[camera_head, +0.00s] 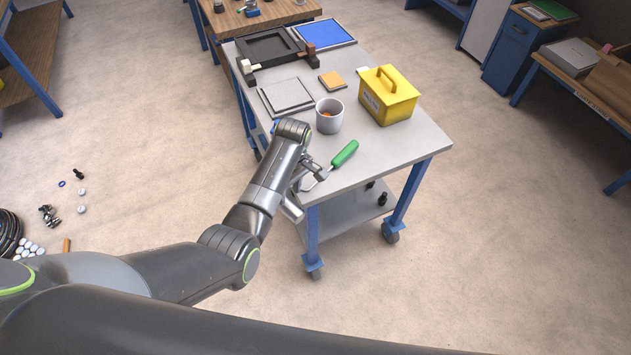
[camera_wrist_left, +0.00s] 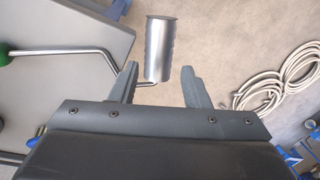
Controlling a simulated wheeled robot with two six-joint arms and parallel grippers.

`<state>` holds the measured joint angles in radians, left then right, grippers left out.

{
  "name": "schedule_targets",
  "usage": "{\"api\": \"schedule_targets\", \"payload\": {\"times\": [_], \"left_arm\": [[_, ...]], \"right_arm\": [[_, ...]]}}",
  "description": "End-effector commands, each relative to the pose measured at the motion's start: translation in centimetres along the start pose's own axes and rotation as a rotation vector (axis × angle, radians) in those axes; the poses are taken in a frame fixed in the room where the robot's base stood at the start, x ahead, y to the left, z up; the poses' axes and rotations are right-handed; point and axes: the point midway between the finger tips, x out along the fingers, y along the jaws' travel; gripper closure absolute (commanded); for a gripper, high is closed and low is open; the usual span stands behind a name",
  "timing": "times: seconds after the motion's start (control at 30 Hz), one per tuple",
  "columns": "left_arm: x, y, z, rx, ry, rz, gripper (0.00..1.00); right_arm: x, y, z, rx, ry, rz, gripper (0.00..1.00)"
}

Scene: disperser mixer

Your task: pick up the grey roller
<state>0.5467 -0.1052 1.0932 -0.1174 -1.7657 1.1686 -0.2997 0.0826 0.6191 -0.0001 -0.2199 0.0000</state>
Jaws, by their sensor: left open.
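The grey roller (camera_wrist_left: 160,48) is a metallic cylinder on a bent wire rod with a green handle (camera_head: 345,153). In the left wrist view the cylinder sticks out past the table's edge, over the floor. In the head view the cylinder (camera_head: 292,208) shows partly at the near left corner of the table, beside my arm. My left gripper (camera_wrist_left: 158,76) is open and empty. In the left wrist view its fingers lie left and right of the cylinder's near end; whether they reach its height I cannot tell. My right gripper is out of view.
A coiled hose (camera_wrist_left: 285,80) lies on the floor. Floor right of the table is clear.

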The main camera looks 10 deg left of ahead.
Motion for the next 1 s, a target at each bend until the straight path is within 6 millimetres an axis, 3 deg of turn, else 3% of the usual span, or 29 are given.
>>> {"api": "schedule_targets", "payload": {"times": [0.27, 0.63, 1.0], "left_arm": [[1.6, 0.0, 0.0, 0.0, -0.001, -0.002, 0.58], [5.7, 0.1, -0.2, 0.001, -0.001, -0.002, 0.58], [6.2, 0.1, -0.2, 0.0, 0.0, 0.001, 0.6]], "right_arm": [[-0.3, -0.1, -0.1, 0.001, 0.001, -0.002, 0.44], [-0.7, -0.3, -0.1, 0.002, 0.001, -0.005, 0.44], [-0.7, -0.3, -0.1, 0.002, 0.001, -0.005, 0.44]]}}
